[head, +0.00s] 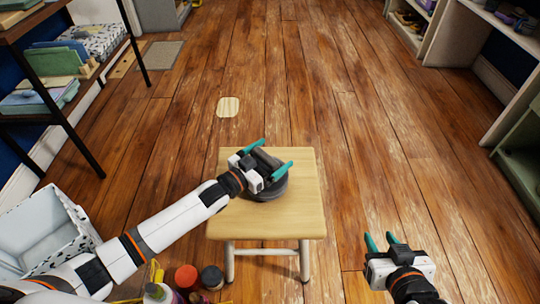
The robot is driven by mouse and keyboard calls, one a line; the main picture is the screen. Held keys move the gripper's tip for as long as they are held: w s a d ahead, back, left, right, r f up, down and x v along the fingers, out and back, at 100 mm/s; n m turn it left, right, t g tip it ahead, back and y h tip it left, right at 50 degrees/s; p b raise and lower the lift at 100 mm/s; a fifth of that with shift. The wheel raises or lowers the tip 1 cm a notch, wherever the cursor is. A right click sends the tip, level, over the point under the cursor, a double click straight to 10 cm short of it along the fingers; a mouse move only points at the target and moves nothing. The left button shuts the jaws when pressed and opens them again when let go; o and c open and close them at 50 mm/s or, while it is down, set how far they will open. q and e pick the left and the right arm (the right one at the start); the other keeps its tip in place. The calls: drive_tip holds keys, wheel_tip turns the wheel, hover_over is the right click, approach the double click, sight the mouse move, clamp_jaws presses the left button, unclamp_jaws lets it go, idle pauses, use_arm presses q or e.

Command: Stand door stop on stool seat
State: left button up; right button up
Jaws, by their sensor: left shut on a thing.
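The stool (222,225) has a pale wooden seat and light legs and stands at the lower middle of the head view. The door stop (270,194) is a dark grey round piece at the middle of the seat, partly hidden under my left gripper. My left gripper (269,157), with teal fingers, is shut on the door stop. I see no clear gap between the door stop and the seat, but contact is hard to judge from above. My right gripper (381,240) is open and empty, to the right of the stool, over the floor.
A white bin (40,235) and several bottles and cans, one with a red top (187,277), stand left of the stool. A dark-framed shelf (90,155) lines the left. A pale oval mat (228,107) lies beyond the stool. The floor right of the stool is clear.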

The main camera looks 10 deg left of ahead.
use_arm(q)
drive_tip(key=shift+f, duration=0.1)
use_arm(e)
drive_tip(key=shift+w+a+r+t+y, duration=0.3)
drive_tip(key=shift+w+r+t, duration=0.1)
drive_tip(key=shift+r+t, duration=0.25)
idle(1.0)
use_arm(q)
drive_tip(key=o, duration=1.6)
drive_tip(key=shift+o, duration=0.5)
drive_tip(key=shift+s+f, duration=0.1)
drive_tip(key=shift+f, duration=0.25)
drive_tip(key=shift+r, duration=0.1)
use_arm(e)
drive_tip(key=shift+d+f, duration=0.1)
drive_tip(key=shift+f, duration=0.05)
